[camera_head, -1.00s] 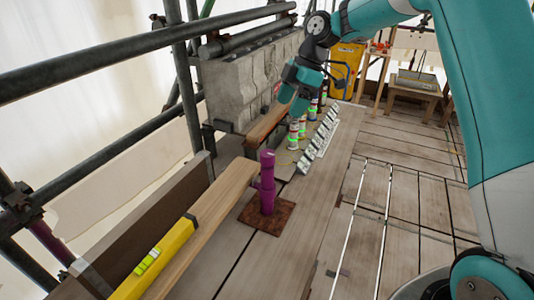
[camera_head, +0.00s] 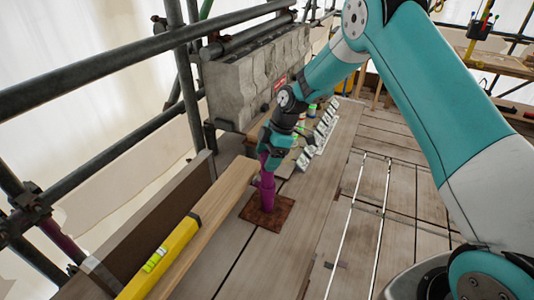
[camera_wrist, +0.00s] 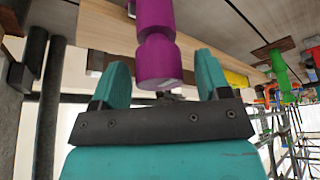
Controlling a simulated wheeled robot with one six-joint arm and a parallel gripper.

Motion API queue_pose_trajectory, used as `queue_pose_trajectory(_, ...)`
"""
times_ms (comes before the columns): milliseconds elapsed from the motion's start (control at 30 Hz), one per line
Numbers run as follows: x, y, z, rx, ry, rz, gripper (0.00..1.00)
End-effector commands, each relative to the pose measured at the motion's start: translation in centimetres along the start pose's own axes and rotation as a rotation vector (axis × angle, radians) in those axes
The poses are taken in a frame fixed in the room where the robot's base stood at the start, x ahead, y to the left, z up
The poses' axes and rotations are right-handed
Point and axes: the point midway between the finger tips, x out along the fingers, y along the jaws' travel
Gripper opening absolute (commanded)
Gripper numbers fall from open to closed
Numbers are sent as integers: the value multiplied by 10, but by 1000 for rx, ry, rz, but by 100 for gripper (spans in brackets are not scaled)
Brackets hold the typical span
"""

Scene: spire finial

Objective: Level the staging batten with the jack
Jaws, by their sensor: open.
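The purple jack (camera_head: 267,190) stands upright on a rusty square plate (camera_head: 282,214) on the deck. The pale wooden batten (camera_head: 226,192) runs beside it toward the lower left, with its far end near the jack's upper part. A yellow spirit level (camera_head: 178,240) lies along the batten; its bubble is too small to read. My gripper (camera_head: 270,155) is at the jack's top. In the wrist view, my open gripper (camera_wrist: 162,62) has one teal finger on each side of the jack's round purple end (camera_wrist: 158,62), with gaps visible. The jack also hides part of the batten (camera_wrist: 108,28) there.
Scaffold tubes (camera_head: 100,70) and a dark board (camera_head: 150,225) border the left side. A grey stone block (camera_head: 245,85) stands behind the jack. Several small items (camera_head: 318,135) line the deck beyond it. The deck to the right (camera_head: 400,200) is mostly clear.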

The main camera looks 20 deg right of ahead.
Motion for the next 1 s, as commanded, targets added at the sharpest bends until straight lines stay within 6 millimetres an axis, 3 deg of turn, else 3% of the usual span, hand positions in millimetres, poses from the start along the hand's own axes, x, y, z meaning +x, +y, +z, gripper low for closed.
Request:
queue_pose_trajectory(167,0,0,0,0,0,1,70)
queue_pose_trajectory(400,0,0,0,0,0,0,20)
queue_pose_trajectory(733,1,0,0,36,0,16,20)
queue_pose_trajectory(1000,2,0,1,185,1,79,20)
